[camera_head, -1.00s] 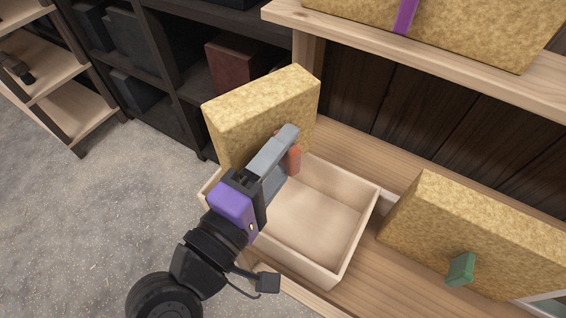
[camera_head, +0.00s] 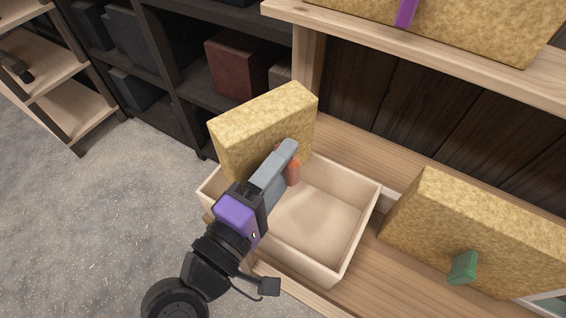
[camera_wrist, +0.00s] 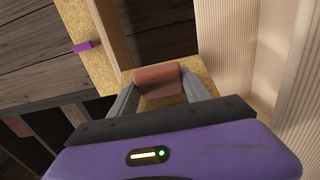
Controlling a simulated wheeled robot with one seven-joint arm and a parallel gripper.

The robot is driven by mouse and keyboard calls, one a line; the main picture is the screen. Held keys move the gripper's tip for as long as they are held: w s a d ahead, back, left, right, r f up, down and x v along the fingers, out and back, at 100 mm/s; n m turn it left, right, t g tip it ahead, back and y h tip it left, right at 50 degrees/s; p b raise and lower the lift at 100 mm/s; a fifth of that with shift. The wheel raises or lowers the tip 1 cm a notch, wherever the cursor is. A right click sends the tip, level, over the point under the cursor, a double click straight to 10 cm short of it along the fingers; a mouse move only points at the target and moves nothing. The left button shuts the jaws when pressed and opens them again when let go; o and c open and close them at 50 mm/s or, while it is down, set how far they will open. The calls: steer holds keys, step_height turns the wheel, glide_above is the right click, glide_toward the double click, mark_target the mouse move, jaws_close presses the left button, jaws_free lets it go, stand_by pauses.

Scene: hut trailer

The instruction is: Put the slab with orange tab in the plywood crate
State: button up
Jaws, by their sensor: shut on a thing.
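The slab with orange tab (camera_head: 258,125) is a thick yellow, straw-textured block. It stands upright at the left end of the plywood crate (camera_head: 352,236), its lower part inside or behind the crate's walls; I cannot tell whether it touches the floor. My gripper (camera_head: 286,163) is shut on the orange tab (camera_head: 293,172) at the slab's right side. In the wrist view the tab (camera_wrist: 158,82) sits between both fingers of my gripper (camera_wrist: 160,90). The crate is pale, open-topped and its right part is empty.
A similar slab with a green tab (camera_head: 480,232) stands right of the crate on the wooden shelf (camera_head: 375,296). Another with a purple tab (camera_head: 450,25) is on the shelf above. A dark shelf unit (camera_head: 170,60) stands behind left.

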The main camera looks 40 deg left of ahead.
steer(key=o, duration=1.4)
steer(key=shift+o, duration=0.2)
steer(key=shift+r, duration=0.15)
steer(key=r+b+v, duration=0.1)
steer(key=v, duration=1.1)
steer(key=shift+b, duration=0.35)
steer(key=shift+s, duration=0.15)
